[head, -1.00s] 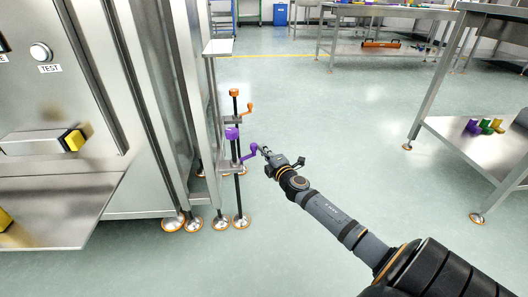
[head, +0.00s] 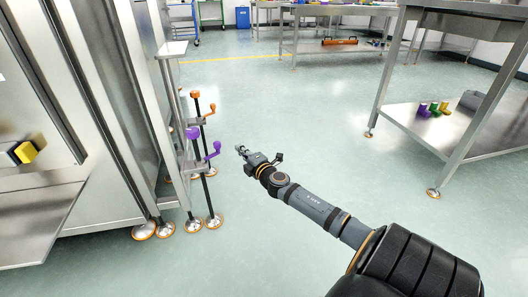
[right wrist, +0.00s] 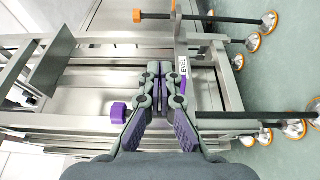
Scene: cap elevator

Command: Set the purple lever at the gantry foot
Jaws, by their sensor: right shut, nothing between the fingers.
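The purple lever (head: 213,151) sticks out to the right from a dark upright post at the gantry foot. Its handle end points up, and a purple knob (head: 193,133) stands just left of it. My right gripper (head: 241,149) is shut and empty, to the right of the lever with a visible gap in the head view. In the right wrist view, my shut fingers (right wrist: 160,68) point at the metal frame and partly block the area behind them. My left gripper is not in view.
An orange crank (head: 208,112) sits above the purple lever. The steel gantry and cabinet (head: 95,190) fill the left side. A steel table (head: 450,125) with small coloured parts stands at right. The floor between is clear.

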